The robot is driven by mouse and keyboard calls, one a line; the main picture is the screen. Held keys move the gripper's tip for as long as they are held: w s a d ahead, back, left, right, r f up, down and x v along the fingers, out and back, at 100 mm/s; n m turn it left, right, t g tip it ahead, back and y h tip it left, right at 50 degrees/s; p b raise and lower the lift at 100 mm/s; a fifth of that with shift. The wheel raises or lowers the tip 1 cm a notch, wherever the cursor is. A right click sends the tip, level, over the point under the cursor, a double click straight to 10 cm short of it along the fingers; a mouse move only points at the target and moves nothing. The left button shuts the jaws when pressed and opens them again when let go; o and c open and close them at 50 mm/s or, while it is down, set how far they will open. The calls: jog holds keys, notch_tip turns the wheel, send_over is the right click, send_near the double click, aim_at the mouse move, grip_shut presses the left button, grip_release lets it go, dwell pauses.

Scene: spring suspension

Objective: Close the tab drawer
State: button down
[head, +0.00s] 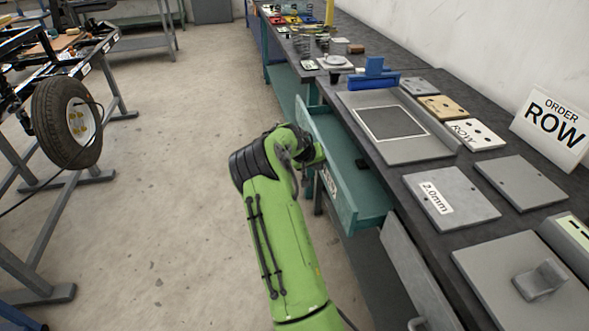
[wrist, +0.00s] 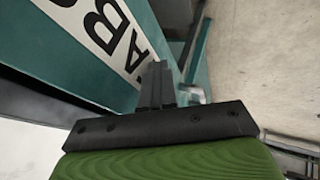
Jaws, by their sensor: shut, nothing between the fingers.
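The tab drawer (head: 335,140) is teal and stands pulled out from under the dark workbench, its inside showing. A small dark item (head: 362,164) lies in it. A white label (head: 328,182) on its front shows partly past my arm. In the wrist view the label (wrist: 108,30) fills the upper left, with the letters "AB" readable. My gripper (wrist: 158,72) is shut and empty, its fingertips close to the drawer front beside the label. I cannot tell whether they touch it. In the head view my green arm hides the fingers.
The workbench top (head: 385,172) holds a framed dark panel (head: 392,122), grey plates (head: 452,197) and an "ORDER ROW" sign (head: 553,125). Another grey panel (head: 418,270) stands out below the bench edge nearer me. The floor (head: 180,170) left of the arm is clear up to a wheel (head: 68,122) on a stand.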

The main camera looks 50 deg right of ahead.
jog(key=s+d, duration=0.1)
jog(key=d, duration=0.1)
jog(key=s+d, duration=0.2)
jog(key=d, duration=0.1)
jog(key=s+d, duration=0.2)
jog(key=shift+d+p, duration=0.2)
jog(key=shift+p, duration=0.15)
jog(key=shift+s+r, duration=0.1)
jog(key=shift+s, duration=0.05)
jog(key=shift+d, duration=0.1)
